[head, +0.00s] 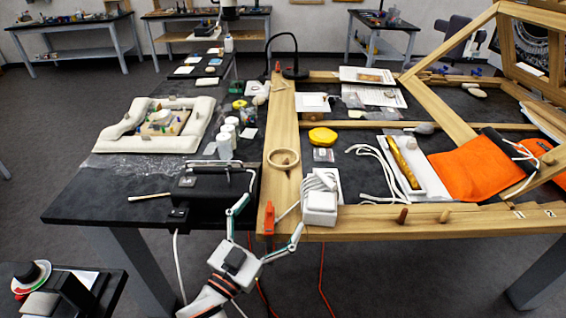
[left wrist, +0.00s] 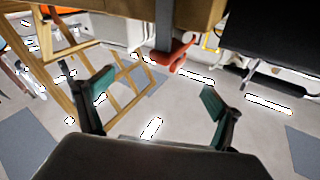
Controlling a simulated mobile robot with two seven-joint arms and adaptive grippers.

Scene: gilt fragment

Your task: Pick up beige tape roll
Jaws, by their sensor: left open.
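The beige tape roll (head: 283,151) is a ring lying on the light wooden beam at the table's front middle, in the head view. I cannot make it out in the left wrist view. My left gripper (head: 270,217) is open and empty, in front of and below the roll, near the table's front edge. Its two spread fingers with green pads also show in the left wrist view (left wrist: 158,95). My right gripper is in neither view.
An orange-red clamp (head: 269,218) is at the beam's front end, between my fingers in view; it also shows in the left wrist view (left wrist: 173,54). A black box (head: 213,188) stands left of the roll, a white block (head: 320,207) to its right.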

